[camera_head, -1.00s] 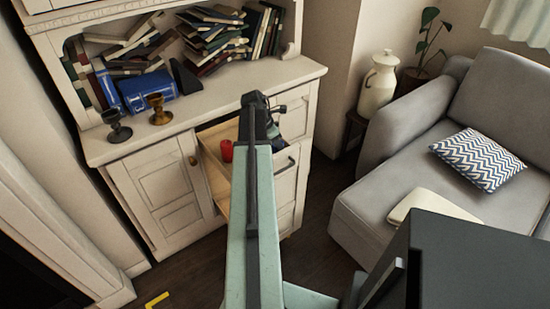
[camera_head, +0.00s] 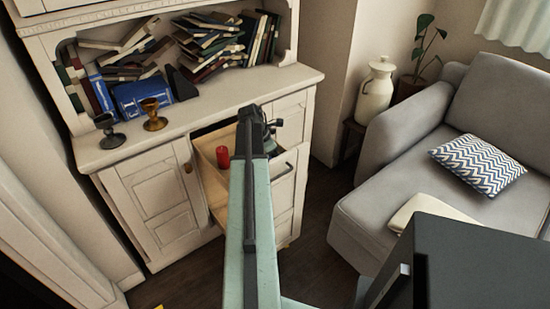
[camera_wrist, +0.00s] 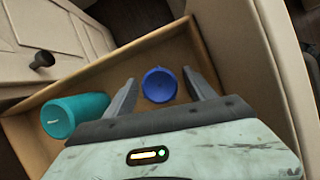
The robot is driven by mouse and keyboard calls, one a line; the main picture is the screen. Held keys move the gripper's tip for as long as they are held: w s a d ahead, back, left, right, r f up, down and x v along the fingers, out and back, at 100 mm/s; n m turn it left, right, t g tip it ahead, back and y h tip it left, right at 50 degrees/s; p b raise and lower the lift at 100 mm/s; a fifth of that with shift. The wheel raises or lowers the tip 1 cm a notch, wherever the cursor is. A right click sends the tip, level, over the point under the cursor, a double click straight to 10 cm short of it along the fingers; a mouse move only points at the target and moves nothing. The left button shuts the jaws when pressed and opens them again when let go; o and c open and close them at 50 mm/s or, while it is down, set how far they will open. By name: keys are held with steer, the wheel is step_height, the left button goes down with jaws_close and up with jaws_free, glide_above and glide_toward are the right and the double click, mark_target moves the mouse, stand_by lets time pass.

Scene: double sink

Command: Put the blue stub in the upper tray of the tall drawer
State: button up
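The blue stub (camera_wrist: 159,85) is a short round cylinder in the wrist view, seen from above, between the two fingers of my gripper (camera_wrist: 160,75). The fingers stand apart, with a small gap visible on each side of the stub, so my gripper is open. The stub appears to be over or in the wooden drawer (camera_wrist: 150,52); its exact height is unclear. In the head view the pulled-out drawer (camera_head: 209,181) stands in the white cabinet, partly hidden by my arm. The blue stub is not visible there.
A teal cylinder (camera_wrist: 75,115) lies left of the stub in the wrist view. A red cylinder (camera_head: 222,157) stands in the drawer in the head view. Cabinet doors (camera_head: 158,200) stand left of the drawer. A grey sofa (camera_head: 420,180) is at the right, with dark floor between.

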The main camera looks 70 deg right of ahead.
steer(key=shift+a+r+p, duration=0.1)
steer(key=shift+r+p, duration=0.4)
steer(key=shift+p, duration=0.05)
steer(key=p+v, duration=1)
steer(key=v, duration=0.1)
steer(key=shift+r, duration=0.15)
steer(key=shift+w, duration=0.1)
